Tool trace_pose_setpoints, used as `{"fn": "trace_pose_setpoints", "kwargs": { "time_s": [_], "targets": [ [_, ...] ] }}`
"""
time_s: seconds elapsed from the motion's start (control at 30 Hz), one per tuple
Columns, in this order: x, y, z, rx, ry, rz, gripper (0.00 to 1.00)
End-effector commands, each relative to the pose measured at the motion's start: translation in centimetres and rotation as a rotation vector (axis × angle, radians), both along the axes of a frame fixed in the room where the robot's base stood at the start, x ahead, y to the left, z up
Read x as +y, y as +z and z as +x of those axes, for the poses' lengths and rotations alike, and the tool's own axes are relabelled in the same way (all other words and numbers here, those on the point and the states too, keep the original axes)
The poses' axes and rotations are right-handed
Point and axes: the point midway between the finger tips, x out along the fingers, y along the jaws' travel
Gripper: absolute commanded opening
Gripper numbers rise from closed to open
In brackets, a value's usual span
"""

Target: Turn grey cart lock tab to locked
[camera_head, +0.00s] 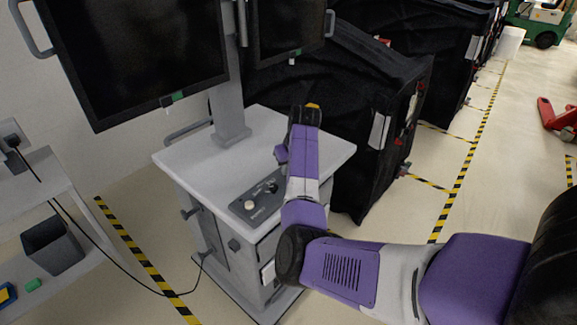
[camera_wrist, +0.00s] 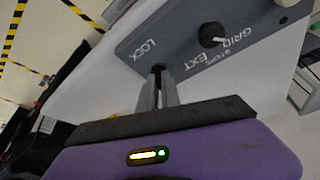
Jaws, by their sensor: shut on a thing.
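The grey cart (camera_head: 240,140) stands in the middle of the head view, with a white top and a dark grey control panel (camera_head: 243,209) at its front edge. In the wrist view the panel (camera_wrist: 180,32) fills the upper middle and bears the word LOCK. My gripper (camera_wrist: 157,78) is shut on the small dark lock tab (camera_wrist: 157,68) beside that word. The fingers cover most of the tab, so its exact angle is hard to tell. In the head view my arm hides the fingertips and the tab.
A black knob (camera_wrist: 211,35) with a pale pointer sits on the panel near the tab. A pale round button (camera_head: 249,205) is on the panel's left. Large monitors (camera_head: 135,50) rise above the cart. Black covered carts (camera_head: 345,110) stand behind. Floor at right is mostly clear.

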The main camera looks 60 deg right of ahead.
Motion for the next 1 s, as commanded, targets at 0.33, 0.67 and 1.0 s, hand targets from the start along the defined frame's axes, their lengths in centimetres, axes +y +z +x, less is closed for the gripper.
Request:
{"fn": "trace_pose_setpoints", "kwargs": {
  "time_s": [0.33, 0.67, 1.0],
  "targets": [
    [0.19, 0.06, 0.18, 0.002, -0.326, 0.0, 0.0],
    [0.26, -0.1, 0.43, 0.002, -0.638, -0.001, 0.0],
    [0.22, -0.19, 0.6, 0.0, -0.932, 0.0, 0.0]
  ]
}}
